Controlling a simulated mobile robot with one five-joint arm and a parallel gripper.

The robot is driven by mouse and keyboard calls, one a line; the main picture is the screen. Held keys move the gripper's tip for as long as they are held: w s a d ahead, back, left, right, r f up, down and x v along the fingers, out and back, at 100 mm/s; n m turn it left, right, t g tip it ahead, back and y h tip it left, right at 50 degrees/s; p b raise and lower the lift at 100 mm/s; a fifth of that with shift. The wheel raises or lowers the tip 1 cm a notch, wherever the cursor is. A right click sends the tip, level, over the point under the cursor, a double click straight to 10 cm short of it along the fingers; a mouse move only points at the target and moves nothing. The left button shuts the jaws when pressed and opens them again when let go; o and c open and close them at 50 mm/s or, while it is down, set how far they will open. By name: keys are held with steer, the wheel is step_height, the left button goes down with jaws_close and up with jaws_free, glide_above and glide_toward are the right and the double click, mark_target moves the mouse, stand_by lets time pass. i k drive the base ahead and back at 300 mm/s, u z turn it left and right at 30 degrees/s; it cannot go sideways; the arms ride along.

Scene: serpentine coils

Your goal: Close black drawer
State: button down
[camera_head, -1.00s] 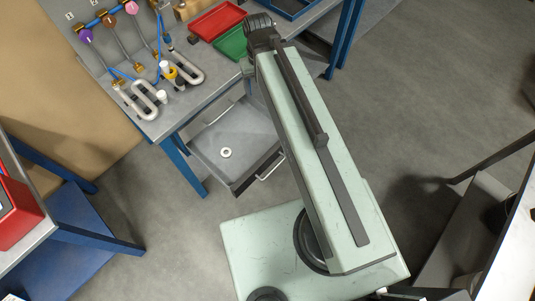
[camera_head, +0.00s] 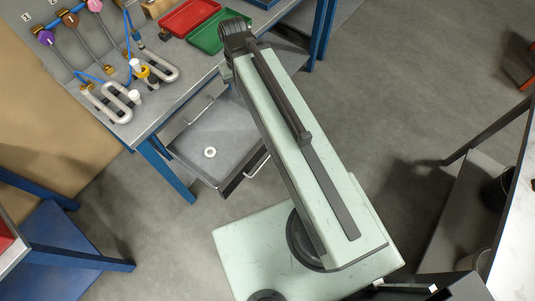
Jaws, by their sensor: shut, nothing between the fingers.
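The black drawer (camera_head: 233,184) is pulled out from under the blue-legged workbench (camera_head: 160,108). Its grey tray floor shows, with a small white ring (camera_head: 210,152) lying in it. A metal bar handle (camera_head: 257,166) is on its dark front, at the lower right of the tray. My pale green body partly covers the drawer's right side. My gripper cannot be made out in this view.
On the bench are metal serpentine coils (camera_head: 108,108), coloured knobs, a red tray (camera_head: 188,17) and a green tray (camera_head: 215,35). A blue stand (camera_head: 65,245) is at lower left, a dark-framed table (camera_head: 465,165) at right. Grey floor is open at upper right.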

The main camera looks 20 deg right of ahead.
mark_target(228, 126)
steer(key=z, duration=1.3)
steer(key=k, duration=1.1)
steer(key=u, duration=1.85)
steer(key=i, duration=0.5)
